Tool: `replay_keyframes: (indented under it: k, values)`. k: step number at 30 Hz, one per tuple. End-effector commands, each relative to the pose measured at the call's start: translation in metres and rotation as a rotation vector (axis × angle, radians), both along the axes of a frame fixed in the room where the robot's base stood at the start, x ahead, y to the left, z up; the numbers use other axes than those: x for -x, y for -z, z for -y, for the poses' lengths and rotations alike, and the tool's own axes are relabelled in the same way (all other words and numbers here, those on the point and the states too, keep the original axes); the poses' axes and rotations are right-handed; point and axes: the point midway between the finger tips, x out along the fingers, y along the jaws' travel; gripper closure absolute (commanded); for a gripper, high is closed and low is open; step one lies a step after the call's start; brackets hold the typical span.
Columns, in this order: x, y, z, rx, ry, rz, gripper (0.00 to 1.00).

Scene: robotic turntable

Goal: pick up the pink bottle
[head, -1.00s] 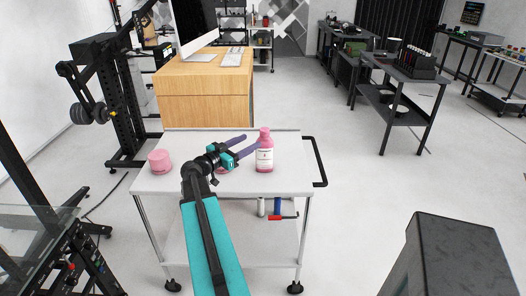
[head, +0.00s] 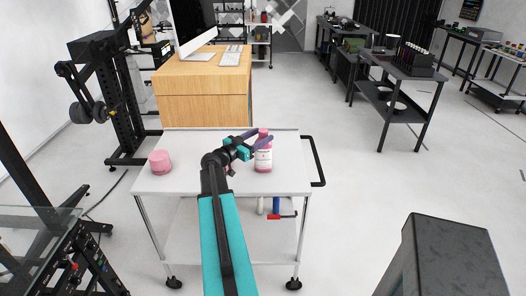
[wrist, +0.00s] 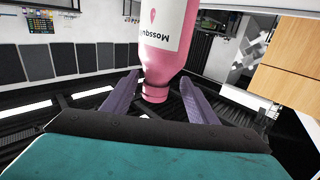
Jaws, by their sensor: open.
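The pink bottle (head: 263,158) with a white label stands upright on the white cart top (head: 190,178), right of its middle. In the wrist view the bottle (wrist: 165,40) appears upside down, with its pink neck between the two purple fingers. My gripper (head: 262,137) is open, with its fingers on either side of the bottle near its neck and shoulder. In the wrist view the gripper (wrist: 153,90) shows a gap between each finger and the neck. Part of the bottle's upper side is hidden by a finger in the head view.
A pink jar (head: 160,162) stands at the cart's left. Another small pink thing (head: 228,168) is mostly hidden behind my arm. The cart has a black handle (head: 318,165) at right. A wooden cabinet (head: 203,98) stands behind.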

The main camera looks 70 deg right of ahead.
Motion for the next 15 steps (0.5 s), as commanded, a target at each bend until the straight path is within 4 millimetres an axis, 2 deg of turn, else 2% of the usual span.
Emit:
replay_keyframes:
  k: [8, 15]
  values:
    - [0.002, -0.002, 0.005, 0.000, 0.000, -0.001, 0.47]
    - [0.010, -0.004, 0.022, 0.000, 0.000, 0.000, 0.47]
